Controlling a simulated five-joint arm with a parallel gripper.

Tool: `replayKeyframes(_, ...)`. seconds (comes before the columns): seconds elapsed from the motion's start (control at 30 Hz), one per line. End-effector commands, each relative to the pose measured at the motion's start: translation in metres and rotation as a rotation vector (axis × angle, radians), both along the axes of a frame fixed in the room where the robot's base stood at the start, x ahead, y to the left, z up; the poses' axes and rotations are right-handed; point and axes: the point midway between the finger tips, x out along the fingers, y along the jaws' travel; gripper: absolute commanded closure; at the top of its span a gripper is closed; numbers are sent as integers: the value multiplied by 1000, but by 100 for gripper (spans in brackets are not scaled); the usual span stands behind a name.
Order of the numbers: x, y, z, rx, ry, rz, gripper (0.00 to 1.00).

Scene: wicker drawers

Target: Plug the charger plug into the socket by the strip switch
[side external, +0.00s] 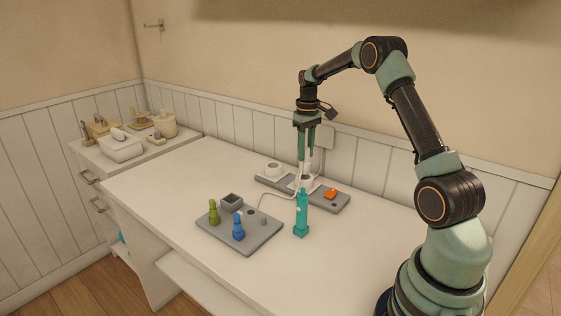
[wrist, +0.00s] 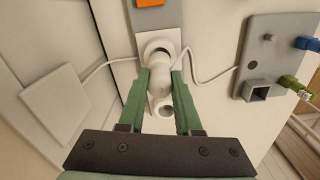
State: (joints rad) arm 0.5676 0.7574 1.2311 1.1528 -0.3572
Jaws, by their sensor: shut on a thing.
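The grey power strip (side external: 340,206) lies along the back of the table, with an orange switch (side external: 330,193) near its right end. The switch also shows at the top edge of the wrist view (wrist: 150,2). My gripper (side external: 306,172) points down over the strip's middle, its green fingers shut on the white charger plug (wrist: 158,82). In the wrist view, the plug overlaps the round white socket by the switch (wrist: 158,46). I cannot tell whether its pins are in. Another round white opening (wrist: 166,108) shows between the fingers.
A grey board (side external: 238,246) with a green peg (side external: 214,212), a blue peg (side external: 238,226) and a hollow block (side external: 232,200) sits left of centre. A teal bottle-like object (side external: 301,214) stands before the strip. A white cable (wrist: 202,80) runs toward the board.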

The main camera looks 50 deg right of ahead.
Motion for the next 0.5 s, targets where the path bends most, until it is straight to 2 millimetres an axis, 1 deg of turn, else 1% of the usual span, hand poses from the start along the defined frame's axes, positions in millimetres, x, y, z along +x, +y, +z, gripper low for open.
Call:
replayKeyframes(0.23, 0, 0, 0, 0, 0, 0, 100)
replayKeyframes(0.5, 0, 0, -6, 0, 0, 0, 100)
